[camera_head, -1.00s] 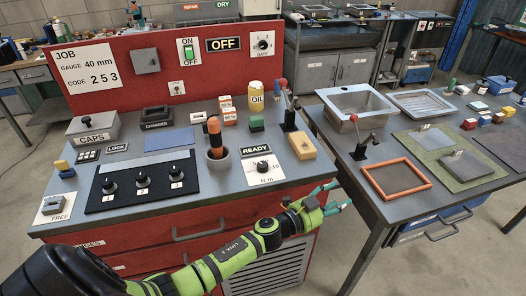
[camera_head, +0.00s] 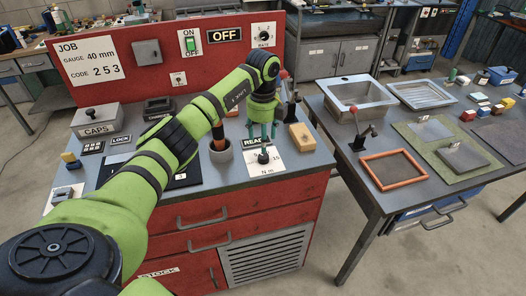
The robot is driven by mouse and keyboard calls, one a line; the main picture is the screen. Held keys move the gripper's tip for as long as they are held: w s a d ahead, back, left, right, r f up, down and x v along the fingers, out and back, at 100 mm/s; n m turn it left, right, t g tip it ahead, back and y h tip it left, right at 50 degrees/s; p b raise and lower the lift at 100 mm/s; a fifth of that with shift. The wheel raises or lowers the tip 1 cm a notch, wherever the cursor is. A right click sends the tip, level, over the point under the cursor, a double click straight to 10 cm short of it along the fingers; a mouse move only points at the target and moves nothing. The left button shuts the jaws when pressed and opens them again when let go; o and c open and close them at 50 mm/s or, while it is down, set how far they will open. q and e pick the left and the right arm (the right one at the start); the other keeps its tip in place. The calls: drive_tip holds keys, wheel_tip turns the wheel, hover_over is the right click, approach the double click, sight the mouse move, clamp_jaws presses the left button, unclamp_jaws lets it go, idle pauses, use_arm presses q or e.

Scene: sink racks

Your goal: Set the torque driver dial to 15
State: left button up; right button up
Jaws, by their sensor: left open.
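The torque dial is a black knob (camera_head: 263,157) on a white plate marked N m (camera_head: 266,170), near the front right of the grey-topped red bench. A number that looks like 15 shows at the plate's right side; the knob's pointer is too small to read. My left gripper (camera_head: 262,136) points down right above the knob, its teal fingers apart and empty. Whether the fingertips touch the knob I cannot tell. The READY label behind is partly hidden by the fingers. An orange-handled tool (camera_head: 218,138) stands in a grey cup (camera_head: 220,155) to the left. My right gripper is out of view.
A yellow-tan block (camera_head: 301,136) and a red-tipped lever (camera_head: 290,95) stand close to the right. My left arm covers much of the black knob panel. A gap separates this bench from the sink table (camera_head: 370,172).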

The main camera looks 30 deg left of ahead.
sight(263, 156)
use_arm(q)
wheel_tip(263, 156, down, 6)
drive_tip(key=shift+r+p, duration=0.1)
drive_tip(key=shift+p, duration=0.95)
drive_tip(key=shift+f, duration=0.4)
drive_tip(key=c, duration=1.1)
